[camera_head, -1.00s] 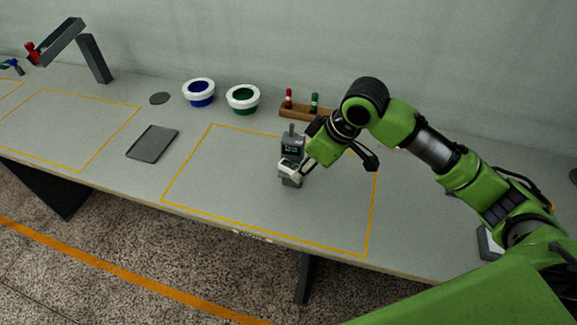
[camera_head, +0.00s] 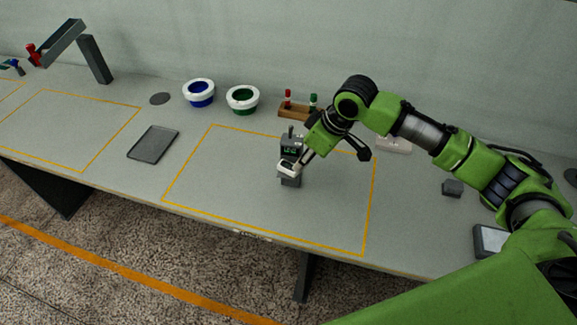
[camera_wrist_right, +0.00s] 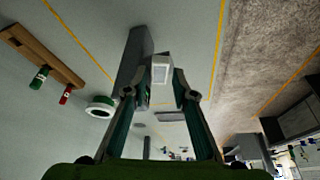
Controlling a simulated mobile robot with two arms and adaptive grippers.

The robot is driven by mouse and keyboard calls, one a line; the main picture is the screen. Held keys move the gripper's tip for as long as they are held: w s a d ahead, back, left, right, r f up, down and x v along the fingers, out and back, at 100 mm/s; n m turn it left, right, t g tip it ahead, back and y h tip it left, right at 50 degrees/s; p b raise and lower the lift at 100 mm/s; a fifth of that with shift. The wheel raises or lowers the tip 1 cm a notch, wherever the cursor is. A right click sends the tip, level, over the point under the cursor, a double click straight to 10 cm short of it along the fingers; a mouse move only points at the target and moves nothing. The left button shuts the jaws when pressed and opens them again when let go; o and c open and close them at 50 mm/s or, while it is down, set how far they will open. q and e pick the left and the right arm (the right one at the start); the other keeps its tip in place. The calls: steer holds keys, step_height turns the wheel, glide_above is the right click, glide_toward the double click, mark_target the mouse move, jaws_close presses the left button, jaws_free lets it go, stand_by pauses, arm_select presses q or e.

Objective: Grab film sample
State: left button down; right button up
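A small dark grey device (camera_head: 291,147) with a lit green display and a short post on top stands upright inside the middle yellow outline. A small white piece (camera_head: 287,167) sits at its front; it also shows as a pale square block (camera_wrist_right: 160,70) in the right wrist view. I cannot tell for sure whether this is the film sample. My right gripper (camera_head: 299,165) is at the device's front right. In the right wrist view its fingers (camera_wrist_right: 161,93) are spread, with the white block just beyond and between the tips. My left gripper is not in view.
A dark flat tray (camera_head: 153,144) lies left of the outline. White-rimmed blue (camera_head: 199,93) and green (camera_head: 243,99) bowls and a wooden rack (camera_head: 299,112) with red and green vials stand behind. A small grey block (camera_head: 452,188) lies right. The outline's front is clear.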

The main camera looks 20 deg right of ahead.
mark_target(288, 168)
steer(key=p+x, duration=0.2)
steer(key=x, duration=0.3)
steer(key=shift+s+f, duration=0.1)
steer(key=shift+d, duration=0.1)
steer(key=c, duration=0.5)
steer(key=shift+o, duration=0.2)
